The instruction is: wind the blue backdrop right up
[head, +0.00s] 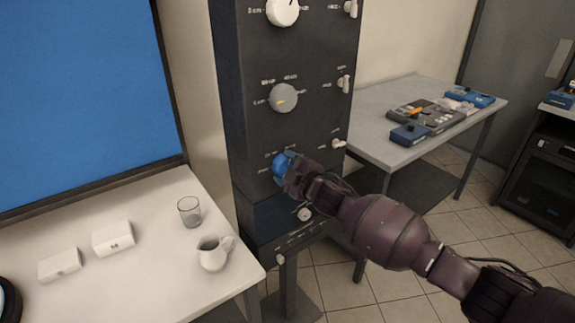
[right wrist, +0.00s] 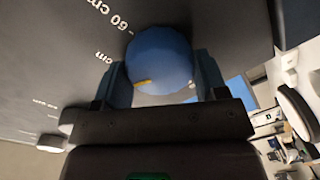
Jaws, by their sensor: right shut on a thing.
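The blue backdrop (head: 80,95) hangs at the left in the head view, and its cloth reaches down to a dark bar behind the white table. A blue knob (head: 279,164) sits low on the front of the dark control panel (head: 300,50). My right gripper (head: 287,168) is at this knob, with its fingers on either side. In the right wrist view the blue knob (right wrist: 160,58) shows between the two fingers (right wrist: 160,85), with a yellow mark at its lower left. The gripper is shut on the knob. My left gripper is not in view.
A white knob (head: 283,11), a grey knob (head: 284,98) and several small switches are on the same panel. A white table (head: 130,275) with a glass (head: 189,211), jug (head: 213,252) and two white boxes stands at left. A grey table (head: 385,95) with devices stands at right.

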